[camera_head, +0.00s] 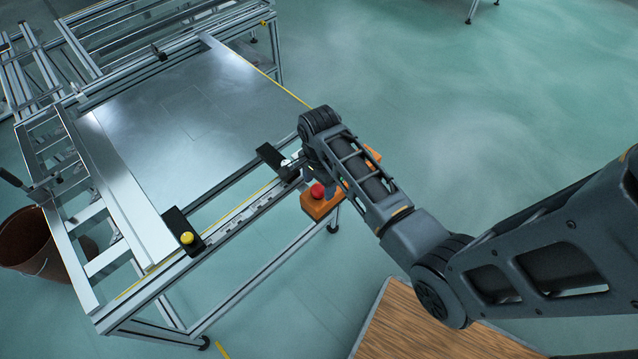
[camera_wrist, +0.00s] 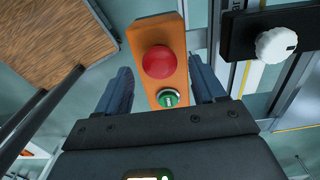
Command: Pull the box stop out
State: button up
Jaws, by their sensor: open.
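The box stop is an orange box (camera_head: 315,208) with a red mushroom button (camera_head: 317,190) at the front edge of the panel frame. In the wrist view the orange box (camera_wrist: 142,30) shows the red button (camera_wrist: 159,62) and a green button (camera_wrist: 168,98) below it. My gripper (camera_wrist: 161,72) is open, with one dark finger on either side of the box and the buttons between them. I cannot tell whether the fingers touch the box. In the head view my arm hides most of the gripper and part of the box.
A black block with a white knob (camera_wrist: 276,45) sits right of the box in the wrist view. A black block with a yellow button (camera_head: 186,238) is farther left on the metal frame (camera_head: 150,280). A wooden surface (camera_head: 425,325) lies below my arm. Open floor lies right.

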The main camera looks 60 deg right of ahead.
jog(key=shift+f, duration=0.5)
jog(key=shift+c, duration=0.2)
